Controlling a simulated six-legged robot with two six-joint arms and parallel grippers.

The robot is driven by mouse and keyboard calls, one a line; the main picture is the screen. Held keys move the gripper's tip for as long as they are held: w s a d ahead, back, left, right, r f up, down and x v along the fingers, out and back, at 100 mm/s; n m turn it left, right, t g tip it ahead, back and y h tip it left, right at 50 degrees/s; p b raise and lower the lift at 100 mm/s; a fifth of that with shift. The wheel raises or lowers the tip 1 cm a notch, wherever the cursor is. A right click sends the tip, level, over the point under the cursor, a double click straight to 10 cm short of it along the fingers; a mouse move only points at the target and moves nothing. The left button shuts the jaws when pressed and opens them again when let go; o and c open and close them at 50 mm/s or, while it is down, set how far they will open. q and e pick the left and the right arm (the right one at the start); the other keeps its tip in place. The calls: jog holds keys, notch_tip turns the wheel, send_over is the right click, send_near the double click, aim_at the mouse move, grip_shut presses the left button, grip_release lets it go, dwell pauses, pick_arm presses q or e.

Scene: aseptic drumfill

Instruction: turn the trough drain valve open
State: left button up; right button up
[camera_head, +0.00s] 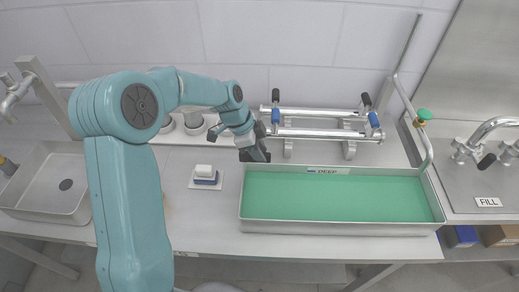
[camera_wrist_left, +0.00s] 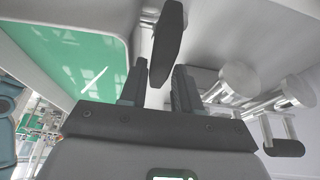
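The trough (camera_head: 340,228), a long steel tray labelled DEEP and filled with green liquid (camera_head: 340,195), stands right of my left gripper (camera_head: 255,152). In the head view that gripper is at the trough's back left corner. In the left wrist view its two fingers (camera_wrist_left: 160,88) are spread apart. A dark flat lever (camera_wrist_left: 168,40) shows there, its lower end in line with the gap between the fingers; I cannot tell if they touch it. The lever looks like a valve handle on pale metal, but its valve body is hidden. Green liquid (camera_wrist_left: 75,55) also shows there. My right gripper is out of view.
Steel pipes (camera_head: 325,112) with blue and black handles run behind the trough. A white-and-blue block (camera_head: 205,175) lies on the counter. A FILL sign (camera_head: 488,202) and a left sink (camera_head: 55,185) flank the area.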

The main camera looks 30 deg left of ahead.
pick_arm(q)
jog(key=shift+s+d, duration=0.1)
jog(key=shift+d, duration=0.05)
jog(key=shift+f, duration=0.1)
grip_shut()
